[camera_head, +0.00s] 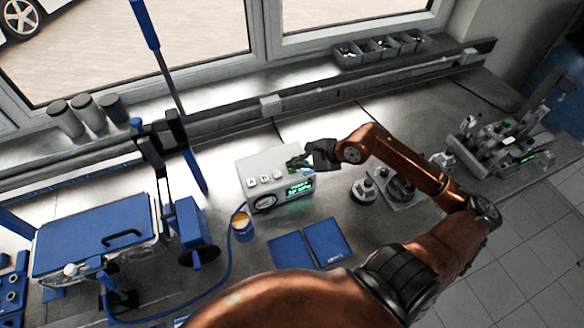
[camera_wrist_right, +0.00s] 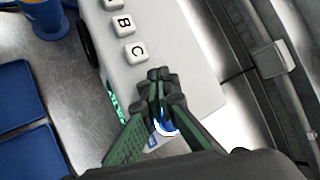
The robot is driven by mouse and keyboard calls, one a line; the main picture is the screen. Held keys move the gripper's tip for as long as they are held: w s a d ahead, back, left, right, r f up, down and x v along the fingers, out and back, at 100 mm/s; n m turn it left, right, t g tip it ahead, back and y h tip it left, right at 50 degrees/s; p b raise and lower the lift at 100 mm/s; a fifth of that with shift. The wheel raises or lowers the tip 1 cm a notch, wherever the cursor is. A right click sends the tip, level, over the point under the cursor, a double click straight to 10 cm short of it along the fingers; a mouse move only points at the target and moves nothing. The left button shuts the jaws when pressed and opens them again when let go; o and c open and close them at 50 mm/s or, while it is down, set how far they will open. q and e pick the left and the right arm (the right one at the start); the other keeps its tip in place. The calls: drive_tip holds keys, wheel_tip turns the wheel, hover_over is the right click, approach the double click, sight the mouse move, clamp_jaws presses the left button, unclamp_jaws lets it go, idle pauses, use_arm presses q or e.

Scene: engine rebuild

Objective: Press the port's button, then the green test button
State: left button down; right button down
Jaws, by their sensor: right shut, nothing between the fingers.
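A pale box (camera_head: 258,163) stands on the bench, with white buttons A, B and C on top and a lit green display (camera_head: 299,188) on its front. In the right wrist view, button B (camera_wrist_right: 124,25) and button C (camera_wrist_right: 135,52) show clearly; button A is not readable there. My right gripper (camera_head: 297,163) is shut and empty over the right end of the box top. Its fingertips (camera_wrist_right: 160,78) are to the side of C; contact with the top is unclear. A blue-white shape (camera_wrist_right: 165,125) shows between its fingers. I cannot make out a green test button.
Blue pads (camera_head: 327,241) and a yellow-topped blue cup (camera_head: 242,227) lie in front of the box. Metal parts (camera_head: 364,190) are to its right. A blue machine (camera_head: 95,238) stands left. Bare bench (camera_head: 222,271) shows between it and the pads.

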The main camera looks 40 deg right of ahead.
drive_tip(key=shift+r, duration=0.45)
drive_tip(key=shift+r+p, duration=1.45)
drive_tip(key=shift+r, duration=1.1)
drive_tip(key=shift+f, duration=0.1)
